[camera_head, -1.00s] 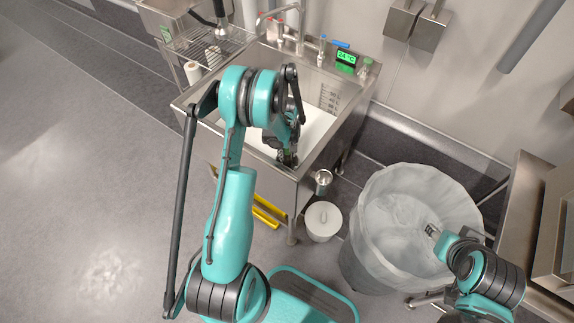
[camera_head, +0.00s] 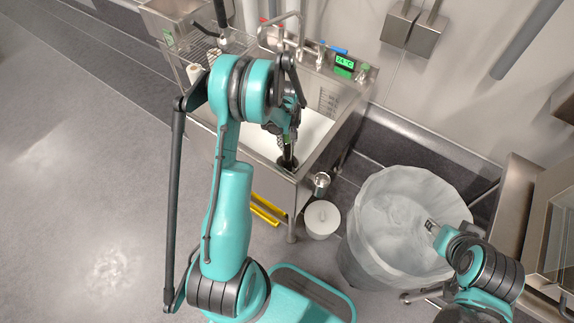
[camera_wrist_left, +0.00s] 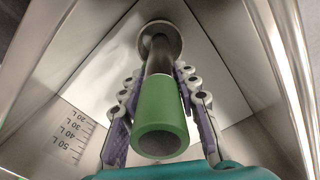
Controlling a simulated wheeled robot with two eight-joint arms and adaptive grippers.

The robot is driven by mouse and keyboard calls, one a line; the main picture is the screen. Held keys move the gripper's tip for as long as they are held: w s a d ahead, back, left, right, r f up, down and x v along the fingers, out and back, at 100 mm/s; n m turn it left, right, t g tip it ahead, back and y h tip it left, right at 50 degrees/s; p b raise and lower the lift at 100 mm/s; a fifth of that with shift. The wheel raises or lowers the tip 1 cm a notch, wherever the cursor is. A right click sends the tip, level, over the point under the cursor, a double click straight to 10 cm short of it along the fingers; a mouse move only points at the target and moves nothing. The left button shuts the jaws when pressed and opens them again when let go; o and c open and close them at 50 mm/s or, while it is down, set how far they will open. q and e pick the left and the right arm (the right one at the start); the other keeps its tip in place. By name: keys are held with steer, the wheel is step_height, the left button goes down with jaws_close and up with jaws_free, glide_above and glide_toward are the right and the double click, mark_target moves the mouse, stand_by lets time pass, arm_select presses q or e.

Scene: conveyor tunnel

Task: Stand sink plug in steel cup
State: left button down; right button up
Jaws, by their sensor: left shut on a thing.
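The sink plug (camera_wrist_left: 160,110) has a green tubular handle, a steel stem and a round disc at its far end. I cannot tell whether the disc touches the sink floor. The steel cup (camera_head: 321,180) is outside the sink, by its front right corner. My right gripper (camera_head: 432,227) is over the lined bin, its fingers too small to read.
The steel sink (camera_head: 345,108) has taps (camera_head: 295,40) and a green display (camera_head: 344,62) at its back. A white tub (camera_head: 322,219) stands below the cup. The lined bin (camera_head: 395,225) stands to the right. Yellow bars (camera_head: 266,208) are at the sink front.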

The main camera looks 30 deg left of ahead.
arm_select(q)
step_height(320, 180, up, 10)
steer(key=p, duration=0.5)
stand_by(1.0)
steer(key=s+d+r+p, duration=0.1)
steer(key=d+r+p, duration=0.55)
steer(key=r, duration=0.55)
steer(key=s+d+b, duration=0.2)
steer(key=s+d, duration=0.3)
steer(key=d, duration=0.6)
steer(key=shift+w+f+b, duration=0.15)
steer(key=shift+f+b, duration=0.8)
steer(key=shift+f, duration=0.3)
steer(key=shift+w+f+b, duration=0.15)
steer(key=shift+f+b, duration=0.75)
steer(key=shift+f, duration=0.3)
steer(key=shift+f+b, duration=0.25)
steer(key=shift+b, duration=0.05)
